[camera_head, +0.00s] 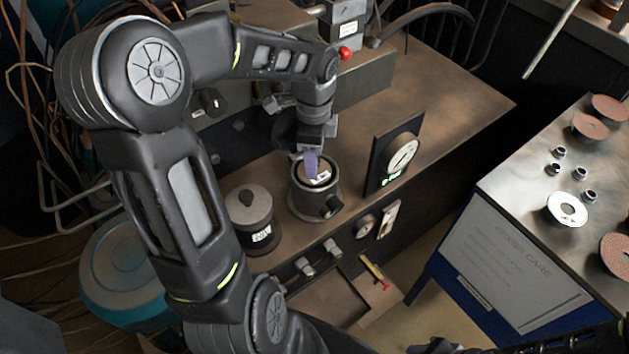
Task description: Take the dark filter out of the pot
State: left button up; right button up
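An open grey metal pot (313,205) stands on the brown bench in the head view, with a dark knob on its front. Inside its mouth a pale surface with a small white label shows; I cannot make out a dark filter clearly. My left gripper (312,166) points down over the pot, its purple fingertips at or inside the mouth. The fingers overlap from this angle, so I cannot tell whether they are apart or touch anything. Dark parts that look like my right arm show at the bottom right edge; its fingers cannot be made out.
A dark lidded pot (252,222) with a black knob stands close to the left of the open pot. A dial gauge on a black panel (397,158) stands to the right. A side table (520,185) holds discs and small metal fittings. The bench's right back part is clear.

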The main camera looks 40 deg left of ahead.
pick_arm(q)
jog(key=shift+f, duration=0.8)
grip_shut()
dwell(1.2)
